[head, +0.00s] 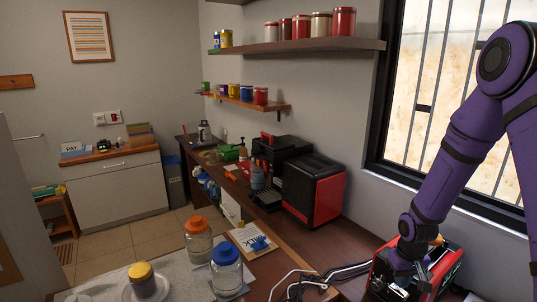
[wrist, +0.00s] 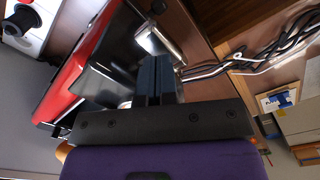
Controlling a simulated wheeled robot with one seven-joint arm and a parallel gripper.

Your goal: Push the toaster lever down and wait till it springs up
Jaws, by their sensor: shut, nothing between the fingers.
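The red and black toaster (head: 452,262) stands at the lower right of the head view, partly hidden behind my arm. In the wrist view its red side (wrist: 82,62) and dark end fill the upper left. A shiny silver piece (wrist: 158,38) sticks out near that dark end; I cannot tell for sure whether it is the lever or how high it sits. My gripper (wrist: 155,62) is shut and empty, its dark fingers together close beside the toaster's end. Whether the fingertips touch it is unclear. In the head view the fingertips are hard to make out.
Black and white cables (head: 318,280) lie on the counter left of the toaster. A larger red and black appliance (head: 314,188) stands farther back. Jars with orange (head: 198,240) and blue (head: 227,270) lids stand at the front. A barred window (head: 450,90) is behind my arm.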

